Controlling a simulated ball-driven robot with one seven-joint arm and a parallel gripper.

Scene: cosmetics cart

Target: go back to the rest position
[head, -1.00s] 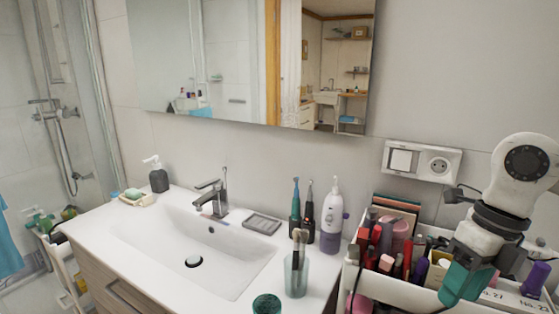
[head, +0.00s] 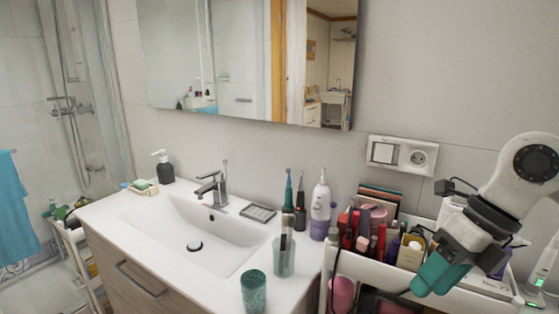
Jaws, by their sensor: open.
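My gripper (head: 440,276), with teal fingers, hangs at the lower right of the head view, pointing down and to the left. It is open, and I see nothing between its fingers. It is over or in front of the front edge of the white cosmetics cart (head: 372,268); I cannot tell how far it is from the edge. My forearm hides part of the cart's right side.
The cart's top tray holds lipsticks (head: 362,243) and several bottles. To its left, the washbasin (head: 165,222) carries a green tumbler (head: 253,292), a glass with brushes (head: 284,258) and a white-purple oral irrigator (head: 320,208). A wall socket (head: 402,155) is behind the cart.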

